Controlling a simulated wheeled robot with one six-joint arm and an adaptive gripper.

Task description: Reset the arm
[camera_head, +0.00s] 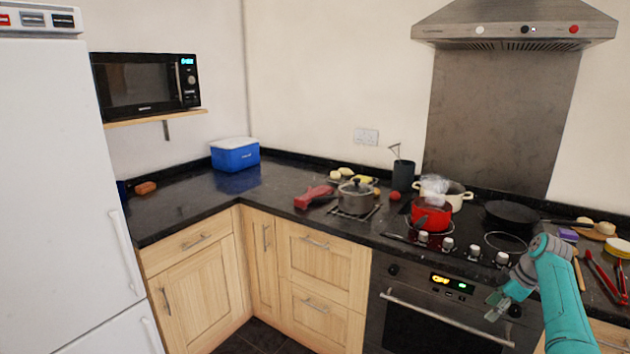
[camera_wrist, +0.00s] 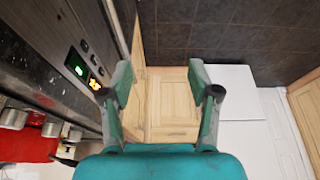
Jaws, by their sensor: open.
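My teal arm (camera_head: 562,300) reaches in from the lower right in the head view. My gripper (camera_head: 496,304) hangs in front of the oven, just below the counter edge at the right. In the wrist view my gripper (camera_wrist: 160,85) has its two fingers spread wide apart with nothing between them. The oven control panel (camera_wrist: 85,65) is close on the left side of the wrist view. Through the fingers I see a wooden cabinet and the dark floor, both farther away.
The hob holds a red pot (camera_head: 431,216), a cream pot (camera_head: 456,196) and a black frying pan (camera_head: 512,214). The oven handle (camera_head: 445,320) sticks out near my gripper. A grey pot (camera_head: 355,197) and blue cooler box (camera_head: 235,158) stand farther left. The floor (camera_head: 262,338) before the cabinets is clear.

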